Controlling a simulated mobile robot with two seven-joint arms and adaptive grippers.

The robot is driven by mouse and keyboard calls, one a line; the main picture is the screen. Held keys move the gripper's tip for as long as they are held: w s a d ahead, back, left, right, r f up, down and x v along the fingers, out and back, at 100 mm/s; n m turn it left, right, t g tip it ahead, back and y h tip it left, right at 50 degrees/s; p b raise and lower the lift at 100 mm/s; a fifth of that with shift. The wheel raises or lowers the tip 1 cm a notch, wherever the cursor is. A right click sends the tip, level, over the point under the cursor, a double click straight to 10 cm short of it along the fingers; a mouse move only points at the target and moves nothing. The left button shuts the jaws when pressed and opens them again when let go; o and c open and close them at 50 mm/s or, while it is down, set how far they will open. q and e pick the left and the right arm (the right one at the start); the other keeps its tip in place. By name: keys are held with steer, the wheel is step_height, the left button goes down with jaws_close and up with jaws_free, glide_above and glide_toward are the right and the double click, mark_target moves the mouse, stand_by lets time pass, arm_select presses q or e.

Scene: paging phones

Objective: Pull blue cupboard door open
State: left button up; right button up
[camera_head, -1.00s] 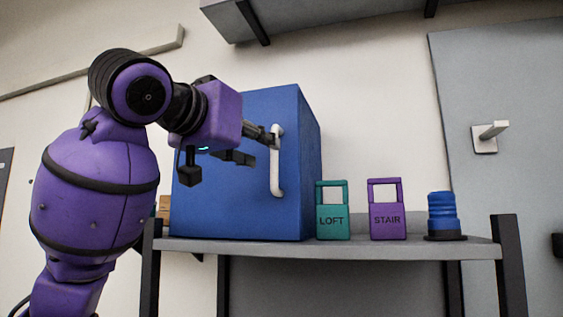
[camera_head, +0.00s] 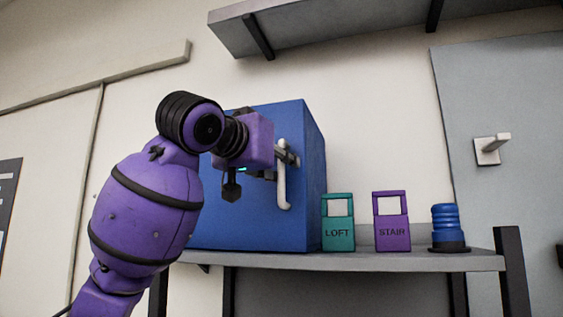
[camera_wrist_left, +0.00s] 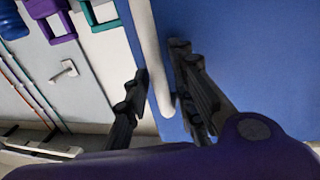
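The blue cupboard (camera_head: 300,120) stands on the shelf, and its front door (camera_head: 255,215) looks shut. A white vertical bar handle (camera_head: 283,190) is on the right side of the door. My left gripper (camera_head: 280,165) is at the handle's upper part in the head view, partly hidden behind its own purple wrist. In the left wrist view, the left gripper (camera_wrist_left: 161,70) is open, with one dark finger on each side of the handle (camera_wrist_left: 150,50). A gap shows between the handle and the left finger. My right gripper is in neither view.
On the grey shelf (camera_head: 380,263), right of the cupboard, stand a teal LOFT tag (camera_head: 338,238), a purple STAIR tag (camera_head: 391,235) and a ribbed blue object (camera_head: 446,225). A grey overhead shelf (camera_head: 340,25) hangs above. A grey door with a lever (camera_head: 490,148) is at right.

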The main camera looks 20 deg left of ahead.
arm_select(q)
jaws_close()
steer(key=shift+s+a+r, duration=0.1)
steer(key=shift+s, duration=0.1)
